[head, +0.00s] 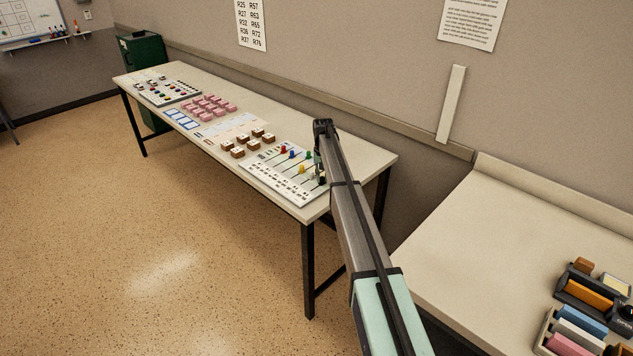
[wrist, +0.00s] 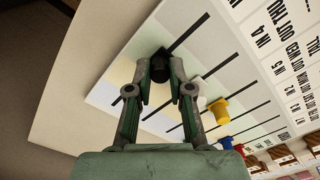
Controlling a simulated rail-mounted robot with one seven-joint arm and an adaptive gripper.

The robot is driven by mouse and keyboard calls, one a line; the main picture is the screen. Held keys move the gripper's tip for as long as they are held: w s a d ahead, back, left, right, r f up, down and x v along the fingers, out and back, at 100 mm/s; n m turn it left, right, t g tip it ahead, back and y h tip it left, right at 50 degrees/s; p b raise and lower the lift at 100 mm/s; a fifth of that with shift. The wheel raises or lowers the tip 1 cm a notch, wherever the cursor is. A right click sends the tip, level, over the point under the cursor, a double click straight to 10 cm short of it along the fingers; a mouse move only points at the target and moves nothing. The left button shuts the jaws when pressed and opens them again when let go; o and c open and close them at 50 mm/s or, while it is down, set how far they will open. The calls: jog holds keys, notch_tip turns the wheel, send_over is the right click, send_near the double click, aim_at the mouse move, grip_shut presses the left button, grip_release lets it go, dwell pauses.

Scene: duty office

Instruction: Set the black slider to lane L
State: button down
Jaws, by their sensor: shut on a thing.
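The black slider (wrist: 158,72) sits on a dark track of the white slider board (wrist: 200,22), near the board's outer edge. My gripper (wrist: 161,68) is shut on the slider, one finger on each side, in the wrist view. In the head view my gripper (head: 319,172) is over the right end of the board (head: 262,183), and my arm hides part of that end. The lane letters are too small to read, so I cannot tell which is lane L.
A yellow slider (wrist: 218,110), a blue slider (wrist: 224,142) and a red slider (head: 284,149) stand on the same board. Brown blocks (head: 255,133) and pink blocks (head: 214,101) lie farther along the table (head: 205,75). The wall is close behind the table.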

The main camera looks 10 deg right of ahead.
aim_at(322, 178)
jog(key=shift+s+a, duration=0.1)
jog(key=c, duration=1)
grip_release()
jog(key=shift+c, duration=0.2)
notch_tip(322, 178, up, 12)
